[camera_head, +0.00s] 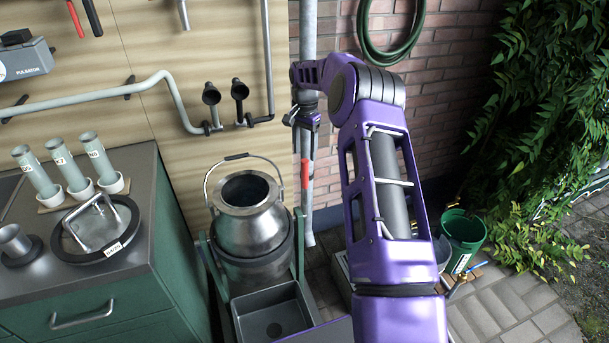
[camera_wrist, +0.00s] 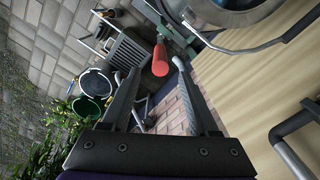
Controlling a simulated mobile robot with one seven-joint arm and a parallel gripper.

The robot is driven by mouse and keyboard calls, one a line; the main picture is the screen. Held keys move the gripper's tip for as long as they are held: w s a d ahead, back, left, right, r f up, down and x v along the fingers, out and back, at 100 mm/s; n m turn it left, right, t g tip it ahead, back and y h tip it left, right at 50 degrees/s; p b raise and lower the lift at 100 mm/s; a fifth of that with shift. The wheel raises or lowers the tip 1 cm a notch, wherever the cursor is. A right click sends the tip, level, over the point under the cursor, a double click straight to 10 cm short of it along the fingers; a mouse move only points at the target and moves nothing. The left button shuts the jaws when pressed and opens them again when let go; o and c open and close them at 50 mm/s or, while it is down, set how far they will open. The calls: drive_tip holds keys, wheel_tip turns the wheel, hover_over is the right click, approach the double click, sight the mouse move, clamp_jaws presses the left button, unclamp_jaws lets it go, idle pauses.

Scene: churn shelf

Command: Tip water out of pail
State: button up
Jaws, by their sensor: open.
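The metal pail (camera_head: 250,222) stands upright in a green cradle (camera_head: 298,262), its bail handle raised. The wrist view shows part of its rounded metal body (camera_wrist: 225,12) at the top. Whether water is inside cannot be seen. A red grip (camera_head: 305,173) is right of the pail in the head view. In the wrist view the red grip (camera_wrist: 160,62) lies near and between my fingertips; contact cannot be told. My gripper (camera_wrist: 157,78) is open with nothing held. In the head view my gripper (camera_head: 303,120) is small, above the red grip, by the grey pipe.
A grey basin (camera_head: 273,318) sits below the pail. The green counter (camera_head: 115,293) at left carries a lid (camera_head: 95,228) and several tubes. A green bucket (camera_head: 463,238) stands on the paving at right. A pipe (camera_head: 90,96) runs along the wall.

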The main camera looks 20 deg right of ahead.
sight(305, 173)
wheel_tip(305, 173, down, 10)
drive_tip(key=shift+r, duration=0.15)
drive_tip(key=shift+c, duration=0.3)
clamp_jaws()
idle(1.2)
